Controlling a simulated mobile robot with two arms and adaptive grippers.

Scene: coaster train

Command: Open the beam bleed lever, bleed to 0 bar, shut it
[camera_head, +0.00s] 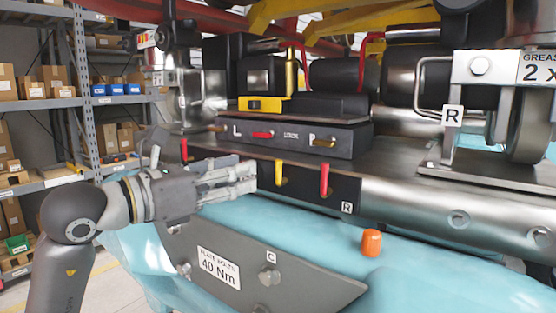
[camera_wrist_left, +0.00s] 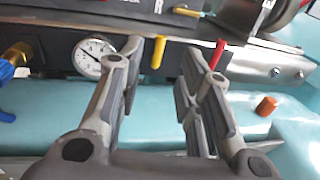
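A yellow lever (camera_head: 279,173) and a red lever (camera_head: 325,180) hang down from the dark block (camera_head: 346,190) on the beam's front. No readable label tells me which is the beam bleed lever. Both also show in the left wrist view, the yellow lever (camera_wrist_left: 158,52) and the red lever (camera_wrist_left: 217,53). A round white gauge (camera_wrist_left: 93,57) sits left of the yellow lever; its reading is too small to tell. My left gripper (camera_head: 252,178) is just left of the yellow lever in the head view. Its fingers (camera_wrist_left: 160,75) are apart and nothing is gripped between them.
An orange cap (camera_head: 371,243) stands on the teal body to the right. Another red lever (camera_head: 184,149) is at the left end of the beam. A blue knob (camera_wrist_left: 7,72) with brass fitting is left of the gauge. A grey plate (camera_head: 252,270) slopes below my gripper.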

